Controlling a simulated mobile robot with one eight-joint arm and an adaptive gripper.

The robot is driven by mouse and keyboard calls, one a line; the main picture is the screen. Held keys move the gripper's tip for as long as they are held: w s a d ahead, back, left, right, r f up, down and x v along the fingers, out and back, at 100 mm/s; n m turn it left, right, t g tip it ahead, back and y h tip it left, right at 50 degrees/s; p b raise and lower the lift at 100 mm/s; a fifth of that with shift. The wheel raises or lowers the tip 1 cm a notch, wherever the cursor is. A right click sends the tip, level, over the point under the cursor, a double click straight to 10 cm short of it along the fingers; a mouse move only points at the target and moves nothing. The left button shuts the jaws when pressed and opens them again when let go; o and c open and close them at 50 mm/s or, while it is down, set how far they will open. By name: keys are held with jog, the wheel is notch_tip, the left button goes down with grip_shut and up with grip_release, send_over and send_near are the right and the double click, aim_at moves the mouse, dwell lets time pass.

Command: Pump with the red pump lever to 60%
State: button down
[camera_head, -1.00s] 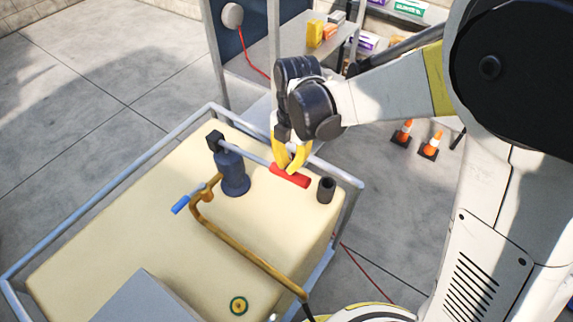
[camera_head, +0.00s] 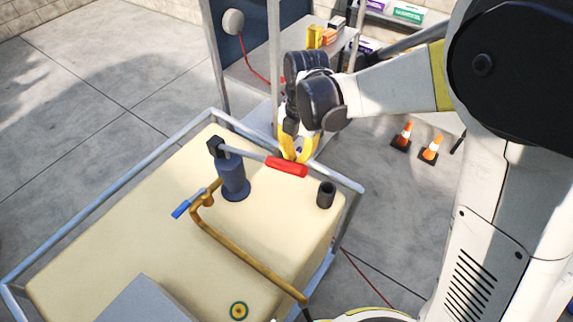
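The red pump lever (camera_head: 287,166) has a grey shaft that runs right and slightly down from a black block on the dark blue pump (camera_head: 233,178). The pump stands on a cream tank. My gripper (camera_head: 298,158) points down at the far side of the red handle, near its right half. Its yellow fingers show a gap higher up. Their tips are partly hidden behind the handle, so I cannot tell whether they touch it or close on it.
A bent brown pipe (camera_head: 247,256) with a blue handle (camera_head: 187,204) lies in front of the pump. A short black cylinder (camera_head: 326,194) stands right of the handle. Grey rails (camera_head: 125,180) edge the cream tank (camera_head: 120,240). Traffic cones (camera_head: 431,148) stand on the floor behind.

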notch_tip(320, 180, up, 12)
jog(key=w, duration=0.1)
jog(key=shift+d, duration=0.35)
dwell(0.6)
jog(key=s+a+r+m+t+p, duration=0.1)
jog(key=s+a+r+m+p, duration=0.1)
jog(key=m, duration=0.7)
jog(key=s+a+r+m+t+p, duration=0.1)
jog(key=s+a+r+m+p, duration=0.2)
jog(key=m+p, duration=0.4)
jog(key=shift+s+r+m, duration=0.5)
jog(key=shift+r+m, duration=0.05)
jog(key=shift+m, duration=0.45)
jog(key=b, duration=0.2)
send_over(278, 164)
jog(key=a, duration=0.1)
notch_tip(278, 164, down, 10)
jog(key=shift+s+d+f, duration=0.1)
jog(key=shift+d+f, duration=0.1)
jog(key=shift+f, duration=0.4)
jog(key=shift+s+d+f, duration=0.1)
jog(key=shift+d+f, duration=0.15)
jog(key=shift+f, duration=0.35)
jog(key=shift+d+f, duration=0.2)
jog(key=shift+f, duration=0.4)
